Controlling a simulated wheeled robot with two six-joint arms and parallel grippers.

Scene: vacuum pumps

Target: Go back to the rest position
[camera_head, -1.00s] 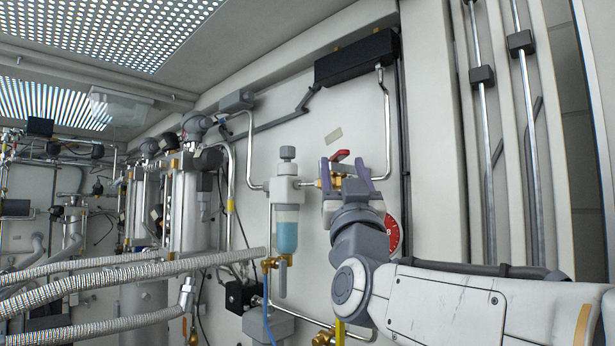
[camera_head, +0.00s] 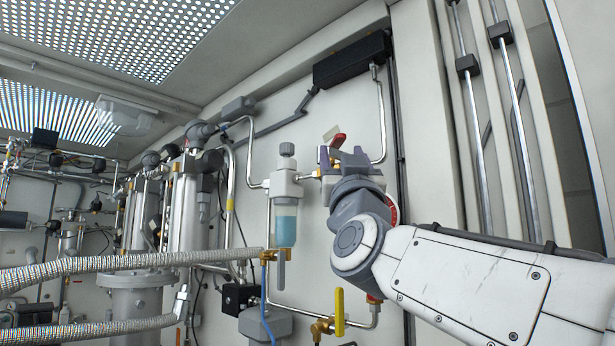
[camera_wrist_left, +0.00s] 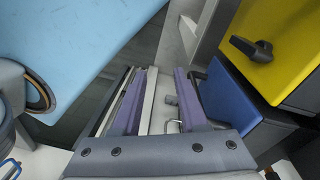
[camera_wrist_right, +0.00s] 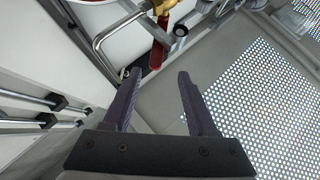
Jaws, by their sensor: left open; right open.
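My right gripper (camera_head: 347,158) is raised in front of the wall, just by a red-handled valve. In the right wrist view its two purple fingers (camera_wrist_right: 155,92) are spread with nothing between them. The red valve handle (camera_wrist_right: 158,45) shows beyond the fingertips, apart from them; in the head view it (camera_head: 337,140) stands just behind the gripper. My left gripper (camera_wrist_left: 155,80) shows only in its own wrist view. Its fingers are apart and I see nothing held between them.
A filter bowl with blue liquid (camera_head: 286,222) hangs left of my right gripper. A yellow lever (camera_head: 339,312) stands below it. Corrugated hoses (camera_head: 130,262) cross the left. In the left wrist view a yellow panel with a black knob (camera_wrist_left: 270,45) and a light-blue surface (camera_wrist_left: 80,40) are close by.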

